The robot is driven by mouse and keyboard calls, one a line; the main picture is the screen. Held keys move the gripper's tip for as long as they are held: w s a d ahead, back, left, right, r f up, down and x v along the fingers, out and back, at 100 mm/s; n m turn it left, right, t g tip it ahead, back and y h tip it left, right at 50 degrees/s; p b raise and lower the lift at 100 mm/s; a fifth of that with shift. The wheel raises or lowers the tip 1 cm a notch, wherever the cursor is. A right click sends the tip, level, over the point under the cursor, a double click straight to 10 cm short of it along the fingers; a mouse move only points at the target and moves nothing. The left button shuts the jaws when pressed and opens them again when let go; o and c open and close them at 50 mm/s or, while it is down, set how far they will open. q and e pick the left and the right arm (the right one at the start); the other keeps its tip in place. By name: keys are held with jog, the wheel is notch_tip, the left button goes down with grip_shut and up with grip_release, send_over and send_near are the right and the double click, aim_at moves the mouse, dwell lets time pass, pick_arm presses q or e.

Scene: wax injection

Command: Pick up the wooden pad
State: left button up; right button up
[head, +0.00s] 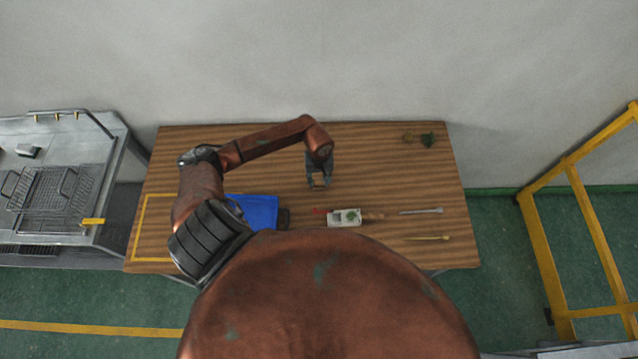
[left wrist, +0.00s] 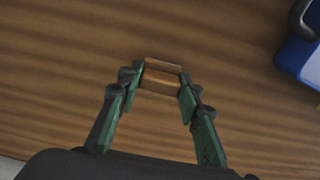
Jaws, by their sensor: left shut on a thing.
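My left gripper (head: 319,187) points down over the middle of the wooden table (head: 385,165). Its green-padded fingers (left wrist: 160,93) are shut on a small wooden pad (left wrist: 162,77) in the left wrist view. The pad is a light wooden block with a reddish-brown face, held between the fingertips. In the head view the pad shows only as a tiny pale spot at the fingertips. I cannot tell whether it touches the table or is lifted. My right gripper is not in view.
Small green items (head: 427,140) are at the back right.

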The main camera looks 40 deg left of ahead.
pick_arm(q)
jog(key=s+d+r+b, duration=0.4)
jog(key=s+d+r, duration=0.4)
jog(key=s+r, duration=0.3)
jog(key=shift+s+r+b, duration=0.2)
jog(key=shift+s+b, duration=0.05)
jog(key=shift+b, duration=0.05)
